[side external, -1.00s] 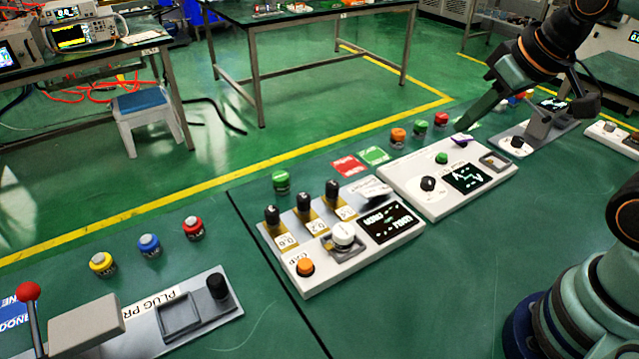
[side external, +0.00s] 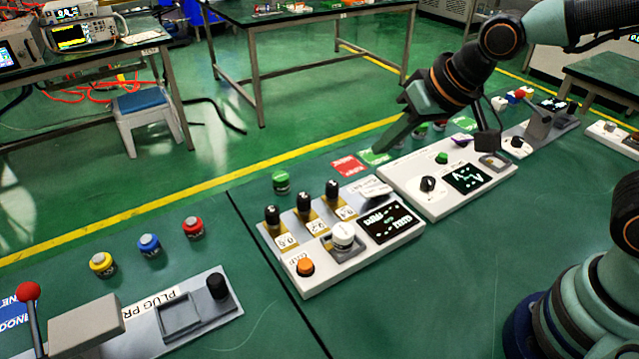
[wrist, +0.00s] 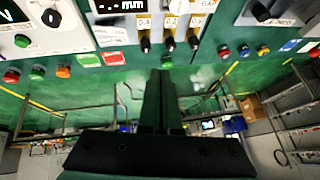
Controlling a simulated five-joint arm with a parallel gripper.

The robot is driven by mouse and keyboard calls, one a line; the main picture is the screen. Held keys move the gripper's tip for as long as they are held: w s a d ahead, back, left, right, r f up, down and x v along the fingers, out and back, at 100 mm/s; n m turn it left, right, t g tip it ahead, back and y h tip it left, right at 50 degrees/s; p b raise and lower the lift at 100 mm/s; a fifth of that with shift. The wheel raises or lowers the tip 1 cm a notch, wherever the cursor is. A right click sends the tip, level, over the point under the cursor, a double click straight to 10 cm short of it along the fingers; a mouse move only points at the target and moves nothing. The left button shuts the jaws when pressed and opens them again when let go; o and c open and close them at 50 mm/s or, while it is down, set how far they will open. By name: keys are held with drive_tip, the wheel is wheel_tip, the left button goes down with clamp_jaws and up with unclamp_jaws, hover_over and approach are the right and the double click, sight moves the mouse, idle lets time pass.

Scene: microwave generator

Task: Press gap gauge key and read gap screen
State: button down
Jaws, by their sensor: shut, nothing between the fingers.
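The white gauge panel (side external: 410,240) is at the centre of the side view. Its orange key (side external: 305,266) stands at the front left corner beside a label that appears to read GAP. The dark gap screen (side external: 390,222) shows white marks and "mm"; I cannot read a number. The screen is partly in the wrist view (wrist: 121,5), cut by the top edge. My gripper (side external: 380,149) is shut and empty, in the air near the green card behind the panel, apart from the key. Its fingers (wrist: 161,75) fill the middle of the wrist view.
Three black-topped plugs (side external: 303,202) with number labels stand along the panel's back. A white round piece (side external: 343,234) sits in a grey holder between key and screen. A green button (side external: 281,182) stands behind. Another panel (side external: 400,175) is at right; a red-knobbed lever (side external: 28,291) is at left.

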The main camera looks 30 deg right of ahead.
sight(308, 266)
drive_tip(key=a+f+y, duration=0.1)
drive_tip(key=a+f, duration=0.2)
drive_tip(key=a, duration=0.4)
drive_tip(key=a+f+y, duration=0.1)
drive_tip(key=a+f, duration=0.2)
drive_tip(key=a, duration=0.5)
drive_tip(key=shift+s+f+m+y, duration=0.15)
drive_tip(key=shift+s+m+y, duration=0.15)
drive_tip(key=shift+s+m, duration=0.1)
drive_tip(key=shift+d+f, duration=0.1)
drive_tip(key=shift+f, duration=4.3)
drive_tip(key=shift+f, duration=0.1)
drive_tip(key=shift+f, duration=0.35)
drive_tip(key=shift+w+f, duration=0.1)
drive_tip(key=shift+f, duration=0.4)
drive_tip(key=shift+r, duration=0.95)
